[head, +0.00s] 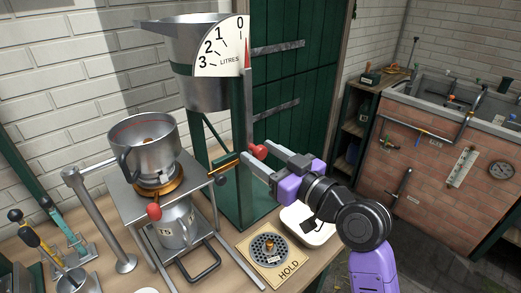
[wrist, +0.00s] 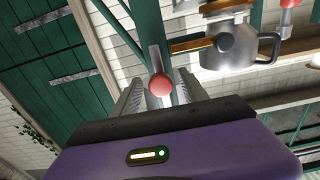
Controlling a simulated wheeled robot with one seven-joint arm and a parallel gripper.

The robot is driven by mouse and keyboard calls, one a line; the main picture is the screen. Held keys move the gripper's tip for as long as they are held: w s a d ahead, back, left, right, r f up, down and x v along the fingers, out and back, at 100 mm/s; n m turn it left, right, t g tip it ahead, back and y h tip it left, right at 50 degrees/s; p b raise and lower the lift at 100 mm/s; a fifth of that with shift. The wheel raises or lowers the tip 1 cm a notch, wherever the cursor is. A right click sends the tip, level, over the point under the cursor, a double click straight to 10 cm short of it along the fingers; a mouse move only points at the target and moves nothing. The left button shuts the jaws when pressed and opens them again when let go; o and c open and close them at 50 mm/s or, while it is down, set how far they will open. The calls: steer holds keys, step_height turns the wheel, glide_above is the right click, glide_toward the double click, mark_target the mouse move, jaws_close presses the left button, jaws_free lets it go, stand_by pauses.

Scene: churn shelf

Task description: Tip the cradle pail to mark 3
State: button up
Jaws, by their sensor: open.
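The cradle pail (head: 207,92) is a grey metal pail hung upright in a green stand (head: 238,185). Its white quadrant dial (head: 221,45) reads 0 to 3 litres. The red pointer (head: 247,57) stands beside the 0. A lever with a red knob (head: 258,152) is low on the stand's right side. My gripper (head: 257,162) is open at the knob. In the wrist view, the red knob (wrist: 160,84) shows between the two open fingers (wrist: 160,100). I cannot tell whether either finger touches it.
A metal jug (head: 150,145) sits on a small rack at left, with another vessel (head: 178,225) beneath it. A HOLD plate (head: 270,250) with a round drain and a white tray (head: 308,222) lie on the bench below my gripper. A sink stands at far right.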

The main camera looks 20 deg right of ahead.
steer(key=shift+w+a, duration=0.15)
steer(key=shift+w, duration=0.2)
jaws_close()
stand_by(1.2)
